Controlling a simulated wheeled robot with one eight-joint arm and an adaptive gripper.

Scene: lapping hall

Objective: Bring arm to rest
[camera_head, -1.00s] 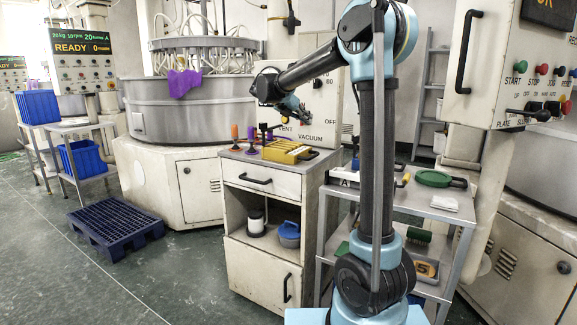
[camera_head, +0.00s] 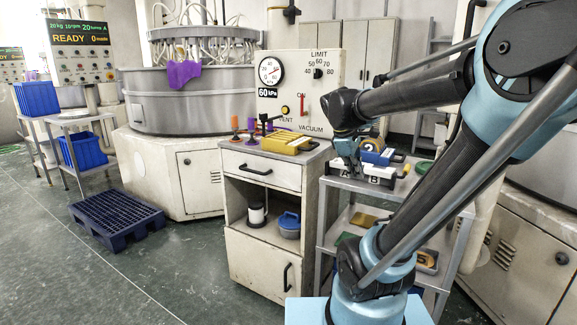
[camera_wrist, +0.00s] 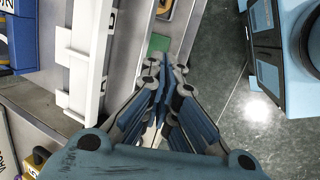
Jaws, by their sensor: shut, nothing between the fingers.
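My arm leans to the right in the head view and folds back left at the elbow. My gripper (camera_head: 348,165) hangs down over the left part of the grey trolley (camera_head: 335,186), by the white block marked A and B (camera_head: 371,175). In the wrist view my gripper (camera_wrist: 170,62) has its fingers together with nothing between them. It points down past the trolley's edge, with the white holder (camera_wrist: 92,60) to its left and the floor to its right. Whether it touches the trolley cannot be told.
A cabinet (camera_head: 262,262) with a yellow tray (camera_head: 285,143) on top stands left of the trolley. A blue pallet (camera_head: 115,218) lies on the floor at left. A vacuum panel (camera_head: 300,95) is behind. Green floor (camera_head: 180,285) is clear at front left.

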